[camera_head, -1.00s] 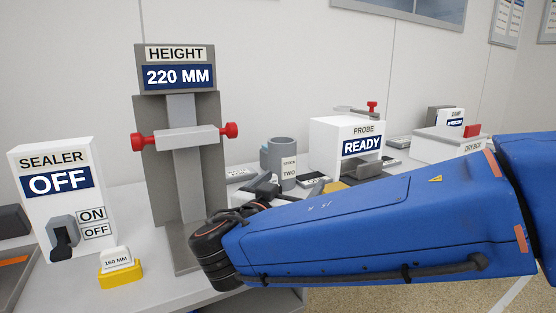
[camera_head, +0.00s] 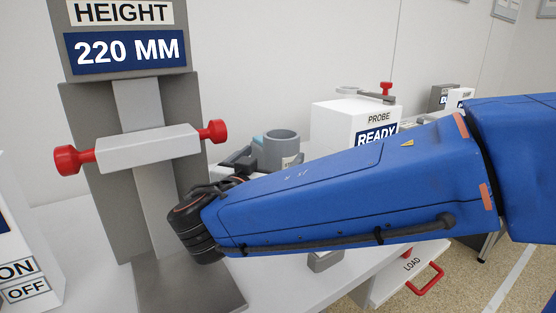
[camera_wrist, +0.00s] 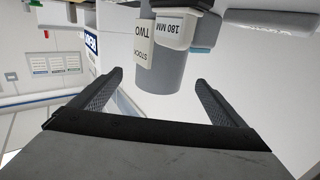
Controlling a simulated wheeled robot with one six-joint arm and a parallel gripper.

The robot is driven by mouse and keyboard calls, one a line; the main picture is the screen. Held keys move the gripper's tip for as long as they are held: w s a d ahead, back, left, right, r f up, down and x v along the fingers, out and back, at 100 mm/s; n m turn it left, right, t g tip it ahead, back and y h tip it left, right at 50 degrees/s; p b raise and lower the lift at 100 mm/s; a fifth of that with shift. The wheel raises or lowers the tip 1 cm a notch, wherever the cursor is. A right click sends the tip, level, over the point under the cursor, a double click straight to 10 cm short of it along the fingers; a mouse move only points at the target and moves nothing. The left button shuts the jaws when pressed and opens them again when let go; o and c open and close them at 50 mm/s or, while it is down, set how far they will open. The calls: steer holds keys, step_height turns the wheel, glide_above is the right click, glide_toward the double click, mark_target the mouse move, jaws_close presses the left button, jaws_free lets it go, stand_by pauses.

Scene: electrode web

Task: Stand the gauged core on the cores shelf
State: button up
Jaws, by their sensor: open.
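A grey hollow cylinder (camera_head: 282,150) stands on the bench behind my gripper. The wrist view shows a grey cylinder (camera_wrist: 162,70) labelled STOCK TWO, with a white 180 MM tag (camera_wrist: 174,30) in front of it. I cannot tell whether this is the gauged core. My gripper (camera_head: 240,160) is open, partly hidden behind my forearm in the head view. In the wrist view its fingers (camera_wrist: 158,80) spread to either side of the cylinder, with nothing held. The height gauge (camera_head: 150,145) reads 220 MM, with no core seen on its base. I cannot identify the cores shelf.
The white probe box (camera_head: 345,125) reads READY at the back. A LOAD drawer (camera_head: 392,275) with a red handle is at the bench front, right. The sealer (camera_head: 22,260) is cut off at the left edge. My forearm covers much of the bench.

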mark_target(276, 151)
steer(key=x, duration=0.6)
steer(key=shift+w, duration=0.2)
steer(key=x, duration=0.5)
steer(key=shift+w+d+r, duration=0.2)
steer(key=shift+w+r, duration=0.05)
